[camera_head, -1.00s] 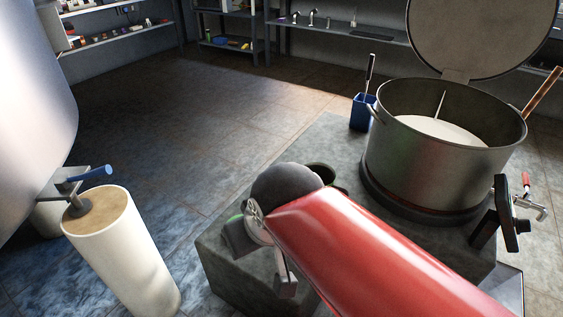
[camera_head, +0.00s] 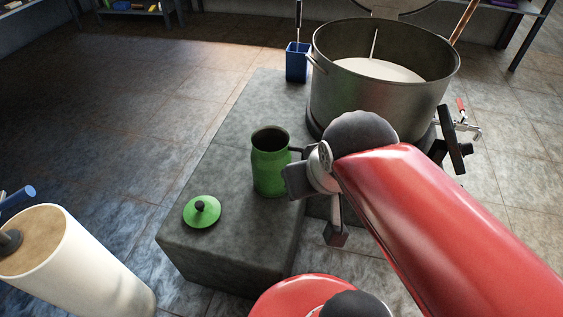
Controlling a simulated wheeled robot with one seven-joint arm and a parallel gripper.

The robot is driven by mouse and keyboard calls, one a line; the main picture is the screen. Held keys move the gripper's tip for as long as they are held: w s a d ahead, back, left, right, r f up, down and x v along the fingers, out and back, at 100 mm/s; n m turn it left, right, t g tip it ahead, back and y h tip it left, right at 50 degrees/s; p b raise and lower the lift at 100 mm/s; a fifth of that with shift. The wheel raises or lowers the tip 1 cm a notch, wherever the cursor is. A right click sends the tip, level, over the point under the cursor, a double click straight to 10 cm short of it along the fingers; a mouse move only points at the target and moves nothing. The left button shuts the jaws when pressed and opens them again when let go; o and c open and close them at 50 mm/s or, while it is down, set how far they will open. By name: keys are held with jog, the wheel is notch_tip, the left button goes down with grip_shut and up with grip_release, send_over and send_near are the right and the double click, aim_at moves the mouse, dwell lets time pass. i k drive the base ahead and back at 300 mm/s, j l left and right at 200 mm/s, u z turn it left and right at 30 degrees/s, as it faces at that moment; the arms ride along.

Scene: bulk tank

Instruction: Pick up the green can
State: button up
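The green can (camera_head: 270,167) stands upright on the grey stone block, with its dark mouth open at the top. A handle shows on its right side, partly hidden by my arm. Its green lid (camera_head: 201,211) with a black knob lies apart on the block, left and in front of the can. My gripper (camera_head: 317,208) is just right of the can, near the block's right edge. Its two fingers are apart with nothing seen between them. One finger is close to the can's right side; I cannot tell whether it touches.
A large steel vat (camera_head: 383,95) of white liquid stands behind my gripper, with its lid raised. A blue holder (camera_head: 297,64) with a utensil is left of it. A white cylinder (camera_head: 75,262) stands at lower left. The grey block (camera_head: 215,250) is bare around the lid.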

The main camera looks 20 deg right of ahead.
aim_at(270, 152)
jog(key=l+u, duration=0.7)
jog(key=u, duration=0.15)
jog(key=k+l+u, duration=0.15)
jog(key=l+u, duration=0.15)
jog(key=u, duration=0.15)
